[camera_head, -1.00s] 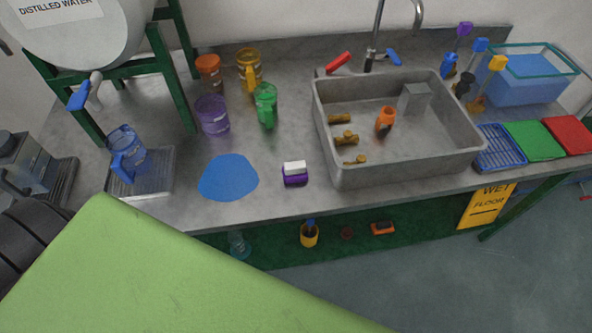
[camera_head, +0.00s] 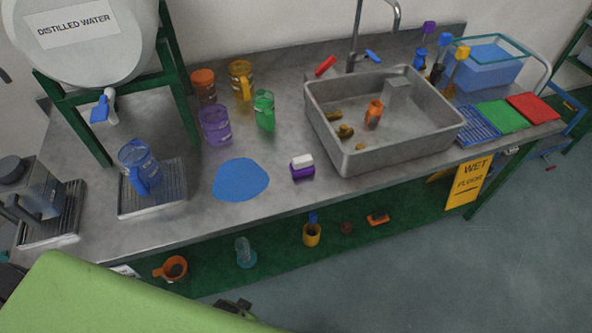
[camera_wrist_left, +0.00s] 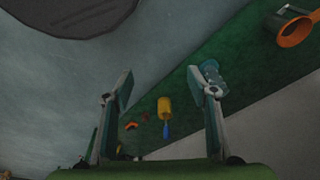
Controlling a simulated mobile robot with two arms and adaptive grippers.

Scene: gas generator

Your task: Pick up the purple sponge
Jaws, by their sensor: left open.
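The purple sponge (camera_head: 302,171), a small block with a white layer on top, lies on the grey counter between a blue round mat and the sink. Nothing touches it. In the left wrist view my left gripper (camera_wrist_left: 160,84) is open, with nothing between its fingers. That view faces the green lower shelf and the floor, and the sponge is not in it. In the head view a dark piece at the bottom edge may be part of this gripper, but I cannot tell. My right gripper is in neither view.
The blue mat (camera_head: 240,180) lies left of the sponge, the sink (camera_head: 392,158) right of it. Purple (camera_head: 215,126) and green (camera_head: 264,111) jugs stand behind. The counter's front edge is clear near the sponge. A yellow cup (camera_head: 311,235) stands on the lower shelf (camera_head: 215,285).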

